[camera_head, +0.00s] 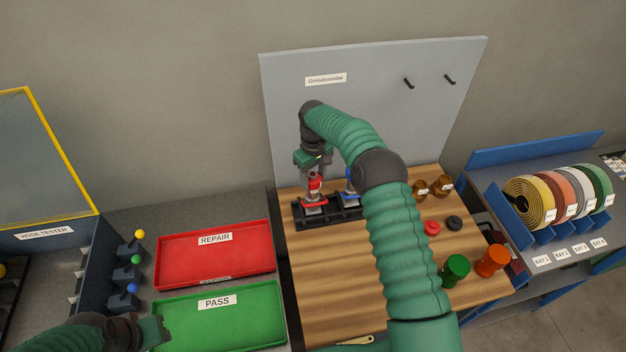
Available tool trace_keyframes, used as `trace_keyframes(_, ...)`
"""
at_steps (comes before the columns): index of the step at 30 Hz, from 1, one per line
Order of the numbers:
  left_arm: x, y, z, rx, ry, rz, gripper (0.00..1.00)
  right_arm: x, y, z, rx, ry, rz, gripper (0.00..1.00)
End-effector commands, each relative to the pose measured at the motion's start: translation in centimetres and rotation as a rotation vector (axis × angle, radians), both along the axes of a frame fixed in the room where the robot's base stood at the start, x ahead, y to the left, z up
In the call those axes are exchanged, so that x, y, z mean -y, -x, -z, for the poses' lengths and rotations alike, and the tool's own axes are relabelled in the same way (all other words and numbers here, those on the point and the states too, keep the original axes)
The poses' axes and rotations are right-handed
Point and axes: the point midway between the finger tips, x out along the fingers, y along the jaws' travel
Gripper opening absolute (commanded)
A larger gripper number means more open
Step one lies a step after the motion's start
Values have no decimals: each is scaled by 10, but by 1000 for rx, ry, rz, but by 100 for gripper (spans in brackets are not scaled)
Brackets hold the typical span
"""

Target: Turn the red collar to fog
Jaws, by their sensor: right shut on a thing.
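The red collar (315,185) is on a nozzle that stands upright in a black rack (330,217) on the wooden bench. My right gripper (314,174) comes down from above and is shut on the red-collared nozzle. The setting marks on the collar are too small to read. A blue-collared nozzle (351,189) stands just to the right in the same rack, partly hidden by my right arm. My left gripper (158,331) is at the lower left, over the left edge of the green tray. Its fingers are too unclear to judge.
A red REPAIR tray (262,264) and a green PASS tray (273,333) lie at the left. Brass fittings (442,186), red and black rings, and green and orange cups (491,260) stand on the bench's right. A grey backboard (400,110) rises behind.

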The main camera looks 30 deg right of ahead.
Motion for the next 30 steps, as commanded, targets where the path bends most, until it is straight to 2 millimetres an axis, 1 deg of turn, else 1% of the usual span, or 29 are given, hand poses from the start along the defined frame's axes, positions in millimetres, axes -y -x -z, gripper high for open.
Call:
trace_keyframes(6, 0, 0, 5, 0, 0, 0, 33, 1, 0, 1, -1, 2, -205, 9)
trace_keyframes(18, 0, 0, 7, 0, 0, 0, 33, 2, 0, 1, -2, 0, -566, 9)
trace_keyframes(24, 0, 0, 8, 0, 0, 0, 33, 2, -1, 1, -2, 0, -700, 9)
trace_keyframes(30, 0, 0, 8, 0, 0, 0, 33, 3, -1, 1, -2, 0, -784, 9)
